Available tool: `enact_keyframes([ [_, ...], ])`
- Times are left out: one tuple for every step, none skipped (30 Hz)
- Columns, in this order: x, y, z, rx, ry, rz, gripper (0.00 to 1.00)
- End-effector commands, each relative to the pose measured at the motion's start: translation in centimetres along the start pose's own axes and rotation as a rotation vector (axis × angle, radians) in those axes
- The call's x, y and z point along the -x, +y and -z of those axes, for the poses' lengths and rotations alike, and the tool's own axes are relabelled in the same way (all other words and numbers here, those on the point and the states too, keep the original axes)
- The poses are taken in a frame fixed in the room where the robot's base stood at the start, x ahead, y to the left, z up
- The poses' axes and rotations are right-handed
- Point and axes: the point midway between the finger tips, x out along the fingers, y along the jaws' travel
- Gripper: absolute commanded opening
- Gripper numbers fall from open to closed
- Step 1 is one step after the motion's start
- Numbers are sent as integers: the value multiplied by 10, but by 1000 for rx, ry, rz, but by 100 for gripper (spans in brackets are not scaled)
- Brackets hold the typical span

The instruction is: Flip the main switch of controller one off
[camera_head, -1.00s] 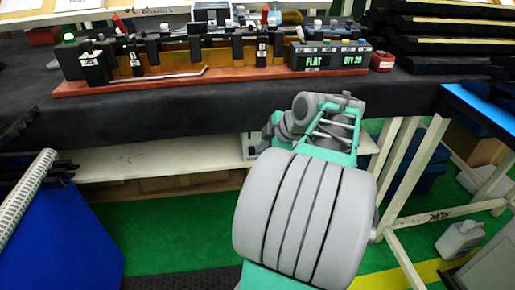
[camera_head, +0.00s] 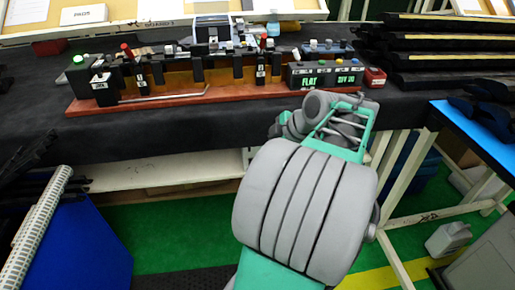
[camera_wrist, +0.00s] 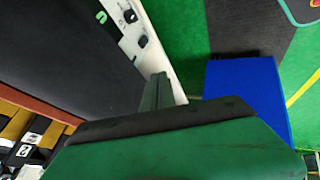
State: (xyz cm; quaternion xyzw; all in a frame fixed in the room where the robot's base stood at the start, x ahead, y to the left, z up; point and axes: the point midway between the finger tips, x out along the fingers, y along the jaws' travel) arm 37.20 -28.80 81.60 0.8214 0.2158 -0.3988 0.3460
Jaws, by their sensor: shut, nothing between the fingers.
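In the wrist view, a white panel (camera_wrist: 152,62) runs along the front edge of the black-topped bench. It bears a green round mark (camera_wrist: 102,17) and small black knob-like parts (camera_wrist: 142,41). I cannot tell which part is the main switch or which way it is set. My gripper (camera_wrist: 158,92) is shut and empty; its narrow grey fingertips appear close to this panel, and contact cannot be told. In the head view, my arm covers this area. A dark box with green display text "FLAT" (camera_head: 325,76) stands on the bench; no "controller one" label is readable.
A fixture with a red-brown base (camera_head: 165,103) and several black blocks lies along the bench (camera_head: 200,128). Black trim parts (camera_head: 445,50) are stacked at the right. White bench legs (camera_head: 388,215) stand over the green floor.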

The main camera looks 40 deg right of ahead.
Motion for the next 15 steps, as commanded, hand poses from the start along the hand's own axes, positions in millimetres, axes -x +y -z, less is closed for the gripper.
enact_keyframes([
  [12, 1, 7, -38, 7, 26, 0],
  [11, -3, 6, -60, 9, 37, 0],
  [4, -10, 0, -89, 9, 53, 0],
  [-6, -18, -8, -109, 6, 63, 0],
  [-22, -28, -20, -118, -1, 66, 0],
  [-36, -34, -35, -106, -19, 53, 0],
  [-35, -28, -41, -78, -36, 30, 0],
  [-34, -23, -44, -52, -46, 14, 0],
  [-34, -20, -46, -22, -51, 3, 0],
  [-34, -19, -46, -4, -51, -1, 0],
  [-34, -19, -45, 8, -50, -1, 0],
  [-35, -19, -44, 20, -48, 1, 0],
  [-36, -19, -43, 24, -47, 2, 0],
  [-36, -19, -42, 26, -46, 3, 0],
  [-36, -19, -41, 26, -46, 3, 0],
])
